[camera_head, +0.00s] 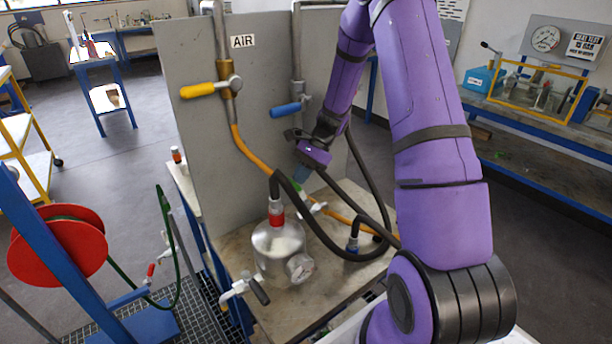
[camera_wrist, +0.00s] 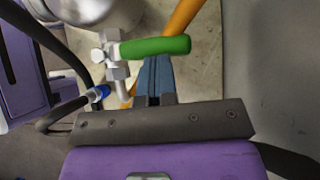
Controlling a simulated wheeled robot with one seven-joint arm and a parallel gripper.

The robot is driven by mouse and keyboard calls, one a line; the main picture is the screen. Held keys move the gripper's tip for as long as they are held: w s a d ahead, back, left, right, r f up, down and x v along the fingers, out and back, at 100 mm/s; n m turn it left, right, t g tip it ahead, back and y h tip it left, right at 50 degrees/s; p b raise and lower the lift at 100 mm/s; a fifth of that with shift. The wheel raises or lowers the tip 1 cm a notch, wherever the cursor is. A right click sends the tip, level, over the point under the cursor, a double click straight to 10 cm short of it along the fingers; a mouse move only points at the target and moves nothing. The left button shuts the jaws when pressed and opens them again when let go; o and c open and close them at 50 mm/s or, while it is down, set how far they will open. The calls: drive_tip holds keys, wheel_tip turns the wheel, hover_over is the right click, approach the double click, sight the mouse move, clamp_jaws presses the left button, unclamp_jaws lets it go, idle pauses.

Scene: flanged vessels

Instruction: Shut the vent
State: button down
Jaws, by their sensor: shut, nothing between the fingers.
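A metal vessel (camera_head: 277,250) with a round gauge (camera_head: 300,267) stands on the bench; part of its body shows in the wrist view (camera_wrist: 118,18). A small valve with a green handle (camera_wrist: 155,47) sits beside it. The handle lies crosswise in the wrist view and is mostly hidden in the head view (camera_head: 297,188). My gripper (camera_head: 300,174) is behind the vessel, its blue fingers shut and empty. In the wrist view the fingertips (camera_wrist: 155,60) are right at the handle's near side; I cannot tell whether they touch. No label shows which valve is the vent.
Another valve with a black handle (camera_head: 259,291) is at the vessel's front left. A black hose (camera_head: 322,236) loops right of the vessel. The grey panel (camera_head: 195,120) carries a yellow lever (camera_head: 199,90) and a blue lever (camera_head: 287,110). A blue hose fitting (camera_wrist: 98,93) is near my gripper.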

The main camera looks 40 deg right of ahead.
idle(0.3)
drive_tip(key=s+a+r, duration=0.2)
drive_tip(key=s, duration=0.5)
drive_tip(key=s+a+r, duration=0.1)
drive_tip(key=s+r, duration=0.2)
drive_tip(key=s, duration=0.5)
drive_tip(key=shift+s+a, duration=0.25)
drive_tip(key=shift+a, duration=0.15)
drive_tip(key=shift+r, duration=0.1)
drive_tip(key=s+a+r+n+t+h, duration=0.2)
drive_tip(key=s+r+n, duration=0.2)
drive_tip(key=r, duration=0.4)
drive_tip(key=s+a+r+n+t+h, duration=0.2)
drive_tip(key=s+r+n+h, duration=0.1)
drive_tip(key=r+n, duration=0.4)
drive_tip(key=s+a+r+n+t+h, duration=0.1)
drive_tip(key=s+r+n, duration=0.4)
drive_tip(key=r, duration=0.5)
drive_tip(key=shift+s+a+n+t+h, duration=0.25)
drive_tip(key=shift+a+n+t+h, duration=0.2)
drive_tip(key=shift+a+h, duration=0.4)
